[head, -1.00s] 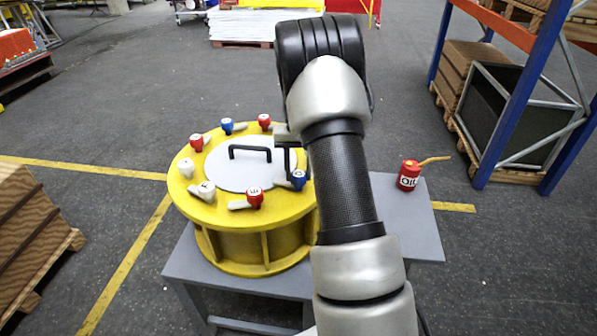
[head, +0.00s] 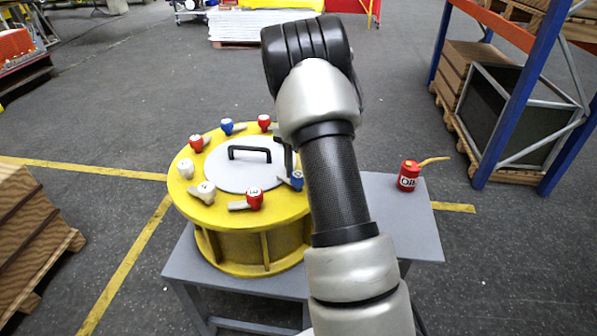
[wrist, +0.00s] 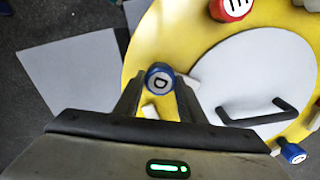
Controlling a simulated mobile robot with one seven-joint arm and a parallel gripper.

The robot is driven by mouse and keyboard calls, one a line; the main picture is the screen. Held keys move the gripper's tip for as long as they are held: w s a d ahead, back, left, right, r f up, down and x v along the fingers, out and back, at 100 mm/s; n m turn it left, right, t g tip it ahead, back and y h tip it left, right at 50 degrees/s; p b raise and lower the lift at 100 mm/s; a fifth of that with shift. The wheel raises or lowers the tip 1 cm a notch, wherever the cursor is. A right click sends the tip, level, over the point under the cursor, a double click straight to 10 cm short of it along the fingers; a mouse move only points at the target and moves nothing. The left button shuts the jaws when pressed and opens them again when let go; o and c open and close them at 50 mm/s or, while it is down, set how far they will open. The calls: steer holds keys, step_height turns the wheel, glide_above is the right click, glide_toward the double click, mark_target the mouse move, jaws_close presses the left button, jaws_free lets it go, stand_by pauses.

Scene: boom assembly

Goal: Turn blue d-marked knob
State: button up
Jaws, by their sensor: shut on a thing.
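The blue knob marked D (wrist: 160,78) sits near the rim of the round yellow drum, between the two fingertips of my gripper (wrist: 158,86) in the wrist view. My gripper is shut on it, one finger on each side. The knob's light lever shows below it, between the fingers. In the head view the same blue knob (head: 297,180) is beside my arm, which hides the drum's right side. A finger of my gripper (head: 289,160) shows just behind it.
The yellow drum (head: 240,240) has a grey lid with a black handle (head: 250,149). A red knob (head: 254,198), another blue knob (head: 227,126) and several others ring the lid. A red oil can (head: 408,178) stands on the grey table (head: 408,232), right of my arm.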

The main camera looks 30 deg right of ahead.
steer(key=shift+w, duration=0.1)
steer(key=o, duration=1)
steer(key=shift+o, duration=0.2)
step_height(320, 180, up, 18)
steer(key=shift+f, duration=0.25)
steer(key=s+a+r+n+t+p, duration=0.1)
steer(key=s+a+r+n, duration=0.1)
steer(key=s+a+r, duration=0.4)
steer(key=s+a+r+n+t, duration=0.2)
steer(key=s+a+n, duration=0.1)
steer(key=s, duration=0.4)
steer(key=s+a+r+n+t+p, duration=0.1)
steer(key=s+a+r+n, duration=0.1)
steer(key=s+a+r, duration=0.4)
steer(key=s+a+f+n+t, duration=0.1)
steer(key=s+a+f+n, duration=0.2)
steer(key=s+f, duration=0.3)
steer(key=s, duration=0.5)
steer(key=shift+s+t, duration=0.2)
steer(key=shift+t, duration=0.1)
